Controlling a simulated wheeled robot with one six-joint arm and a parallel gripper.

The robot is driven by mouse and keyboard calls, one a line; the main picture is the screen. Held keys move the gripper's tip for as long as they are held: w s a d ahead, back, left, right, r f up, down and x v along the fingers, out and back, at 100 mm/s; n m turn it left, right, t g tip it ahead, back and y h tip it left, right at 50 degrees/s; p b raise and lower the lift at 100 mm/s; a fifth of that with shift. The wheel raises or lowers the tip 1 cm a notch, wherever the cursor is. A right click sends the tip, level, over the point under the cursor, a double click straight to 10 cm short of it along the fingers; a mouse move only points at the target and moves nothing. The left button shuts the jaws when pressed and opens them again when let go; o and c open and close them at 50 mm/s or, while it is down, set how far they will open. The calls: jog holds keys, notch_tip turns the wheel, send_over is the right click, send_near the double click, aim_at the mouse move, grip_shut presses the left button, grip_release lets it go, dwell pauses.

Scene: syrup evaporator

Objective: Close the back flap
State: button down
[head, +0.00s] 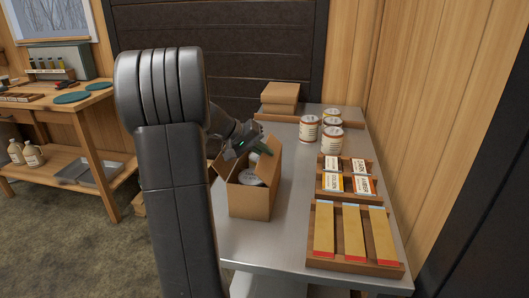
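An open cardboard box (250,203) stands upright on the metal table, near its left edge, with a round pale item (249,178) inside. A flap at its left (221,166) sticks up and outward, and a tall panel rises on its right side. My gripper (258,148) is at the far end of the box, over or beside its back edge. The back flap cannot be made out clearly behind my gripper. I cannot tell whether the fingers are open or shut, or whether they touch the flap. My arm hides the area left of the box.
The metal table (290,230) also holds several labelled cans (310,128), a tray of small packets (347,177), a tray of long yellow strips (383,236) and flat cardboard boxes (280,97) at the back. A wooden workbench (97,110) stands left. Bare tabletop lies right of the box.

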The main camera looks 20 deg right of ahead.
jog(key=c, duration=1.6)
grip_release()
jog(key=shift+c, duration=0.2)
jog(key=v, duration=1.3)
jog(key=shift+a+r+p, duration=0.25)
jog(key=shift+p, duration=0.2)
